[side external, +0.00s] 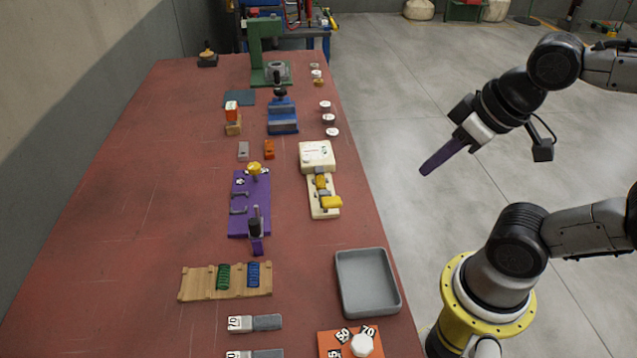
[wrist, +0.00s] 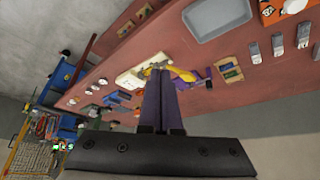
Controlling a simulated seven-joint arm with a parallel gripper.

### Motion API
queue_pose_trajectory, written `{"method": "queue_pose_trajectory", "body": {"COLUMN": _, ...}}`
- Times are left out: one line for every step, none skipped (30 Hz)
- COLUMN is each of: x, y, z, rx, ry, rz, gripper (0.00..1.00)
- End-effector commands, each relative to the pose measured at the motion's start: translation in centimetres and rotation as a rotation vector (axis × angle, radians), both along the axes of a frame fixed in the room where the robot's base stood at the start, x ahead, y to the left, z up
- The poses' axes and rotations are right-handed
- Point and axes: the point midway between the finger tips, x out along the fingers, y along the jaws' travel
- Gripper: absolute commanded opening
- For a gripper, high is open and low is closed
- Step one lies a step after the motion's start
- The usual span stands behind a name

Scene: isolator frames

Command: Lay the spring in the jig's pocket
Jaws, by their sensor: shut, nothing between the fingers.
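Two coil springs, one green (side external: 223,277) and one blue (side external: 252,274), lie side by side in a wooden rack (side external: 193,284) at the front middle of the table. A purple fixture (side external: 240,222) with grey hooks, a yellow knob and an upright dark clamp lies behind the rack; it looks like the jig, but I cannot make out its pocket. It shows partly behind my fingers in the wrist view (wrist: 204,74). My gripper (side external: 425,171) is shut and empty, in the air beyond the table's right edge, well away from the springs. Its dark purple fingers meet in the wrist view (wrist: 163,75).
A grey empty-looking tray (side external: 368,300) stands right of the rack. A cream fixture with yellow parts (side external: 318,155) stands right of the purple one. A blue vise (side external: 283,118) and green press (side external: 257,55) stand farther back. The left side of the red table (side external: 120,200) is clear.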

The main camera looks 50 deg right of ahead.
Motion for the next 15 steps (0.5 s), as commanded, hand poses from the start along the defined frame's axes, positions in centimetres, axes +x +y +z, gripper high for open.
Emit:
{"method": "queue_pose_trajectory", "body": {"x": 0.0, "y": 0.0, "z": 0.0, "rx": 0.0, "ry": 0.0, "rz": 0.0, "gripper": 0.0}}
{"method": "queue_pose_trajectory", "body": {"x": 0.0, "y": 0.0, "z": 0.0, "rx": 0.0, "ry": 0.0, "rz": 0.0, "gripper": 0.0}}
{"method": "queue_pose_trajectory", "body": {"x": 0.0, "y": 0.0, "z": 0.0, "rx": 0.0, "ry": 0.0, "rz": 0.0, "gripper": 0.0}}
{"method": "queue_pose_trajectory", "body": {"x": 0.0, "y": 0.0, "z": 0.0, "rx": 0.0, "ry": 0.0, "rz": 0.0, "gripper": 0.0}}
{"method": "queue_pose_trajectory", "body": {"x": 0.0, "y": 0.0, "z": 0.0, "rx": 0.0, "ry": 0.0, "rz": 0.0, "gripper": 0.0}}
{"method": "queue_pose_trajectory", "body": {"x": 0.0, "y": 0.0, "z": 0.0, "rx": 0.0, "ry": 0.0, "rz": 0.0, "gripper": 0.0}}
{"method": "queue_pose_trajectory", "body": {"x": 0.0, "y": 0.0, "z": 0.0, "rx": 0.0, "ry": 0.0, "rz": 0.0, "gripper": 0.0}}
{"method": "queue_pose_trajectory", "body": {"x": 0.0, "y": 0.0, "z": 0.0, "rx": 0.0, "ry": 0.0, "rz": 0.0, "gripper": 0.0}}
{"method": "queue_pose_trajectory", "body": {"x": 0.0, "y": 0.0, "z": 0.0, "rx": 0.0, "ry": 0.0, "rz": 0.0, "gripper": 0.0}}
{"method": "queue_pose_trajectory", "body": {"x": 0.0, "y": 0.0, "z": 0.0, "rx": 0.0, "ry": 0.0, "rz": 0.0, "gripper": 0.0}}
{"method": "queue_pose_trajectory", "body": {"x": 0.0, "y": 0.0, "z": 0.0, "rx": 0.0, "ry": 0.0, "rz": 0.0, "gripper": 0.04}}
{"method": "queue_pose_trajectory", "body": {"x": 0.0, "y": 0.0, "z": 0.0, "rx": 0.0, "ry": 0.0, "rz": 0.0, "gripper": 0.11}}
{"method": "queue_pose_trajectory", "body": {"x": 0.0, "y": 0.0, "z": 0.0, "rx": 0.0, "ry": 0.0, "rz": 0.0, "gripper": 0.16}}
{"method": "queue_pose_trajectory", "body": {"x": 0.0, "y": 0.0, "z": 0.0, "rx": 0.0, "ry": 0.0, "rz": 0.0, "gripper": 0.22}}
{"method": "queue_pose_trajectory", "body": {"x": 0.0, "y": 0.0, "z": 0.0, "rx": 0.0, "ry": 0.0, "rz": 0.0, "gripper": 0.29}}
